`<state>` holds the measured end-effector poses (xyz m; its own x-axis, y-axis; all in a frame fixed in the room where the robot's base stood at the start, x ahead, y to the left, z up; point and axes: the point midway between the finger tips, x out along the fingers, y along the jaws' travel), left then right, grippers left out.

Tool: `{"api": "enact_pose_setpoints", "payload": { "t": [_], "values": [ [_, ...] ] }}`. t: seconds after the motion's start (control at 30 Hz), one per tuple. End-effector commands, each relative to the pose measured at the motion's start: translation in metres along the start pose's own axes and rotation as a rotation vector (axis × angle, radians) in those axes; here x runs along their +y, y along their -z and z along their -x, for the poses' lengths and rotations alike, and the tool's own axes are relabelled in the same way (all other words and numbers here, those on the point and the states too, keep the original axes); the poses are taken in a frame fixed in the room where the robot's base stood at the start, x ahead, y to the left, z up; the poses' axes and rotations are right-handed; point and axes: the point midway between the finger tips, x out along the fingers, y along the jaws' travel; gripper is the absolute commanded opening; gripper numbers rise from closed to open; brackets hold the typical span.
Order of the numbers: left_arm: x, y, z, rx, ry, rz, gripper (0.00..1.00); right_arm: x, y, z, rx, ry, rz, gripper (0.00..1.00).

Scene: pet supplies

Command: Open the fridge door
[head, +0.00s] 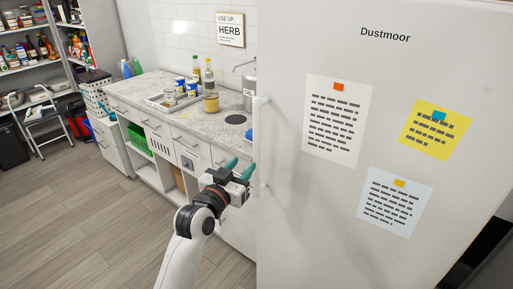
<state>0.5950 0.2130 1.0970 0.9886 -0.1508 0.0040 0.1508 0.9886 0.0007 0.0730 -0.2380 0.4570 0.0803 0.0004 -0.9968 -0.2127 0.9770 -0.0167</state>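The fridge door (375,150) is a large, flat white panel labelled "Dustmoor" filling the right half of the head view. It appears closed, though its seam is not clearly visible. A long, pale vertical handle (263,148) runs along its left edge. My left gripper (240,168) is just left of the handle's lower part, its two teal fingertips spread apart. Nothing shows between them, and the handle appears outside them; whether a finger touches it is unclear. My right gripper is out of view.
A counter (150,88) with drawers stands left of the fridge, holding a tray (172,101), bottles and cans. Notes (338,120) hang on the door by magnets. Shelves (28,60) and a folding step stool (42,118) stand far left. The wooden floor (70,210) is clear.

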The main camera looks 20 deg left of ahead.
Motion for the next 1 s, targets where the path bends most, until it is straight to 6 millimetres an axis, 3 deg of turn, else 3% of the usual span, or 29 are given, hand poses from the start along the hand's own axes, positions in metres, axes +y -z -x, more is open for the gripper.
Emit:
{"api": "enact_pose_setpoints", "payload": {
  "t": [0.2, 0.43, 0.6, 0.9, 1.0],
  "values": [
    [-0.001, -0.002, -0.046, 0.001, 0.001, 0.0, 0.4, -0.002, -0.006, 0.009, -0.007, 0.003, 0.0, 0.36],
    [0.0, -0.001, -0.08, 0.001, 0.001, 0.0, 0.4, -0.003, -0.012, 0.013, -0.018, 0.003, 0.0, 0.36],
    [0.0, 0.0, -0.091, 0.0, 0.0, 0.0, 0.4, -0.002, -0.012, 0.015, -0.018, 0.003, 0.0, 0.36],
    [0.0, 0.001, -0.093, 0.001, 0.0, -0.001, 0.4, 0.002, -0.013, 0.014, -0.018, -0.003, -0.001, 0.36],
    [0.0, 0.001, -0.093, 0.001, 0.0, -0.001, 0.27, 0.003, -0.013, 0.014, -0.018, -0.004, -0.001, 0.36]
  ]
}}
